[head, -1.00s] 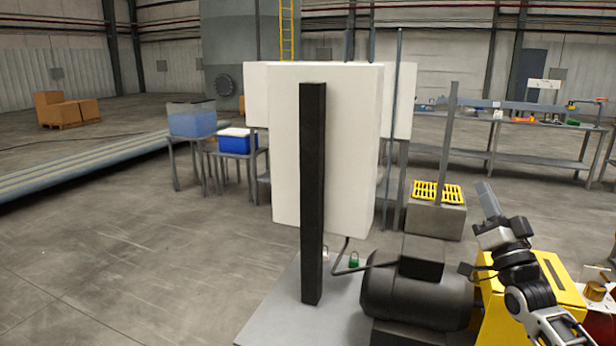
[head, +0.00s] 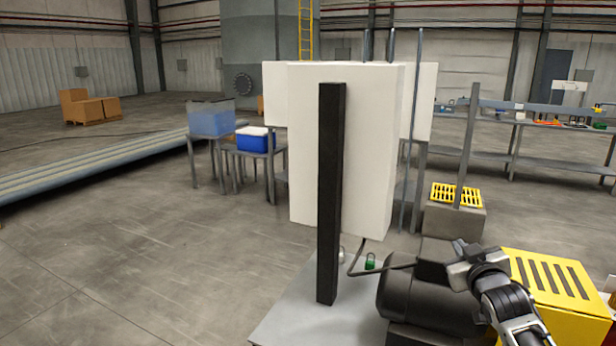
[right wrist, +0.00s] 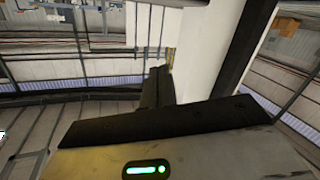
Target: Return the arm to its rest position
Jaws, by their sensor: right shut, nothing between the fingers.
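My right gripper (head: 461,250) shows at the lower right of the head view, its arm coming up from the bottom edge. It is in front of the dark motor and beside the yellow slotted guard, and it holds nothing. In the right wrist view my gripper's dark fingers (right wrist: 158,88) are shut, pointing toward the white panels. My left gripper is not in view.
A dark upright post (head: 328,200) stands before tall white panels (head: 365,150). A dark motor (head: 425,300) and a yellow slotted guard (head: 555,290) crowd the lower right. A green padlock (head: 370,261) sits beneath the panels. Open floor (head: 130,250) lies left.

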